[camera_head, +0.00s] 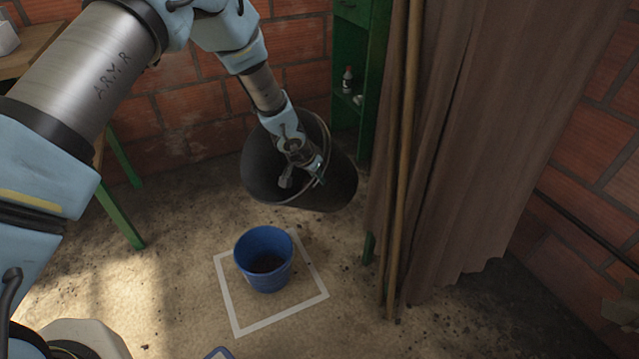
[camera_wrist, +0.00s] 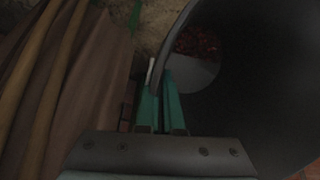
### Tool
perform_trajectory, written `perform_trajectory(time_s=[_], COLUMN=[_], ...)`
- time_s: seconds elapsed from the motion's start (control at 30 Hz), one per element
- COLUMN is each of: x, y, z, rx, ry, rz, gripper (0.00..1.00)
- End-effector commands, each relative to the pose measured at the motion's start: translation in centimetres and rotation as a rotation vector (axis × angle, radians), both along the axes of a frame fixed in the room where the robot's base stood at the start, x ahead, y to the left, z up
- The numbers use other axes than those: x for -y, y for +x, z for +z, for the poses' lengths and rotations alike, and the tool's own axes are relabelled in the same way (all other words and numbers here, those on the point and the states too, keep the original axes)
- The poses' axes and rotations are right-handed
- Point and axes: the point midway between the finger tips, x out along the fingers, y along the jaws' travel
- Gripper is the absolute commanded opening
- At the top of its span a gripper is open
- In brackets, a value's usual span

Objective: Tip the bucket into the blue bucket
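A large dark grey bucket (camera_head: 330,190) hangs tilted above the floor, its open mouth facing left and toward the camera. My gripper (camera_head: 313,172) is at its mouth; the wrist view shows my teal fingers (camera_wrist: 162,105) closed at the bucket's rim (camera_wrist: 175,45). Small red pieces (camera_wrist: 197,42) lie inside the grey bucket, low against its pale bottom. The blue bucket (camera_head: 250,278) stands upright on the floor, below and left of the grey bucket and apart from it. Its inside looks dark at the bottom; what that is cannot be told.
A white square outline (camera_head: 290,318) on the floor surrounds the blue bucket. A brown curtain (camera_head: 460,150) and wooden poles (camera_head: 398,160) hang close on the right. A green shelf (camera_head: 347,50) stands behind. A green-legged table (camera_head: 120,205) is at left. Floor around the blue bucket is mostly clear.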

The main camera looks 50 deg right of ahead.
Motion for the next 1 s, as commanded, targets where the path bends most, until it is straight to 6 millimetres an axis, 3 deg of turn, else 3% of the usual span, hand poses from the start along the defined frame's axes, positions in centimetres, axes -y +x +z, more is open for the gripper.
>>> perform_trajectory(time_s=[1.0], x=[-0.9], y=[0.1], z=[-1.0], rx=[-0.009], ry=[-0.152], rz=[-0.001], gripper=[0.0])
